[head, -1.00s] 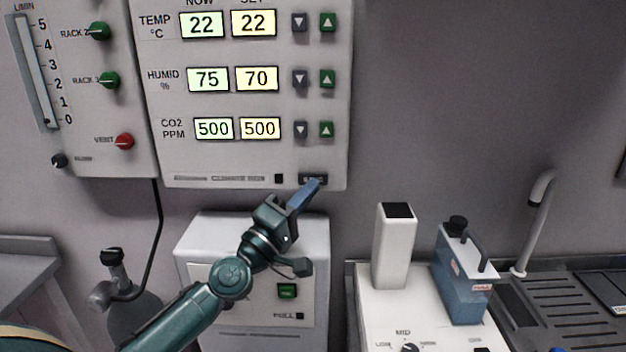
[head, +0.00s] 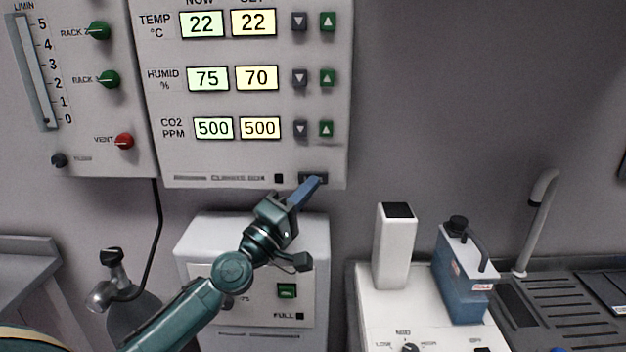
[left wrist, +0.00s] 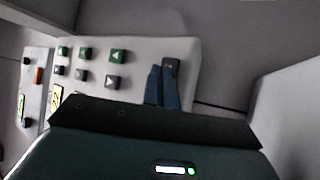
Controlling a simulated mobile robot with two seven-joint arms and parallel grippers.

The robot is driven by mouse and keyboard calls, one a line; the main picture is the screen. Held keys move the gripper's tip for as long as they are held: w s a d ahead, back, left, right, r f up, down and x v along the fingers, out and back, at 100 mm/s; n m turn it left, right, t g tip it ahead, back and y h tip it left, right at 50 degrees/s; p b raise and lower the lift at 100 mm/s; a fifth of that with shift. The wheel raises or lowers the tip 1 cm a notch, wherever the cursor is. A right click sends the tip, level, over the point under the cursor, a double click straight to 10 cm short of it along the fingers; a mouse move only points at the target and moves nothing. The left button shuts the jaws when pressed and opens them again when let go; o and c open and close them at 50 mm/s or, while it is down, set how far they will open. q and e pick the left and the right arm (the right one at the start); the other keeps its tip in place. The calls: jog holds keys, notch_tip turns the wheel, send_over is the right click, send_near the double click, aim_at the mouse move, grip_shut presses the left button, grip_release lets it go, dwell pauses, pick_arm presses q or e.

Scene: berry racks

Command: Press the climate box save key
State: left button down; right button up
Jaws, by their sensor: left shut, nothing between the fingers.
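The climate box (head: 245,155) hangs on the wall with TEMP, HUMID and CO2 rows; its displays read 22/22, 75/70 and 500/500. The save key (head: 316,178) is the dark key at its lower right edge, partly covered by my fingertips. My left gripper (head: 314,183) is shut and empty, its blue fingers pointing up and right at the key. In the left wrist view the blue fingertips (left wrist: 163,70) lie right beside the dark save key (left wrist: 172,68). I cannot tell whether they touch it. My right gripper is not in view.
A panel with green knobs and a red VENT knob (head: 124,141) hangs to the left. A blue bottle (head: 464,275) and a white column (head: 394,245) stand at the right.

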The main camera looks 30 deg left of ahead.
pick_arm(q)
jog(key=shift+w+a, duration=0.15)
jog(key=shift+w, duration=0.15)
dwell(0.4)
jog(key=shift+s, duration=0.1)
jog(key=shift+s+d+p, duration=0.3)
jog(key=shift+s+d, duration=0.1)
jog(key=shift+s, duration=0.35)
jog(key=s, duration=0.1)
jog(key=s+d+p, duration=0.1)
jog(key=s, duration=0.1)
jog(key=s+d, duration=0.1)
jog(key=shift+s+d+p, duration=0.1)
jog(key=shift+s+p, duration=0.15)
jog(key=shift+p, duration=0.15)
jog(key=shift+f, duration=0.1)
dwell(0.5)
